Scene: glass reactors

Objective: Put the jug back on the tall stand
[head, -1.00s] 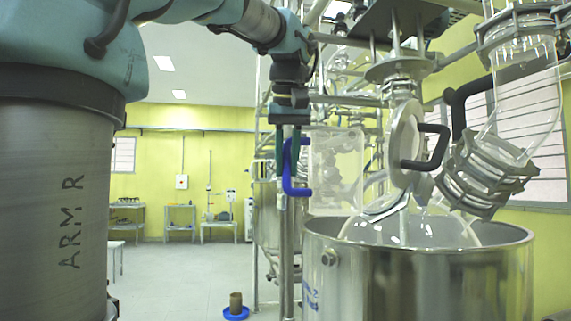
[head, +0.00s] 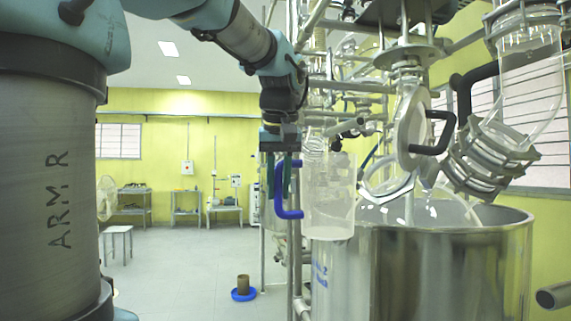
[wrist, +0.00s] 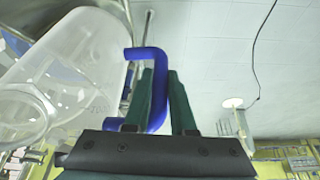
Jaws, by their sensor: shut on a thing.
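The jug (head: 330,203) is a clear, translucent vessel with a blue handle (head: 280,190), held roughly upright. My gripper (head: 284,172) points down and is shut on the blue handle, at the jug's left side. In the head view the jug overlaps the left rim of the big steel vessel; I cannot tell whether they touch. In the wrist view the jug (wrist: 70,70) fills the left side, with the handle between my two green fingers. I cannot make out for sure which thing is the tall stand.
The big steel vessel (head: 430,270) stands at the right, under glass reactor parts and clamps (head: 490,155). Metal pipes rise behind the jug. A brown cylinder on a blue base (head: 243,287) is on the floor. A stool (head: 117,240) stands at left; the floor between is open.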

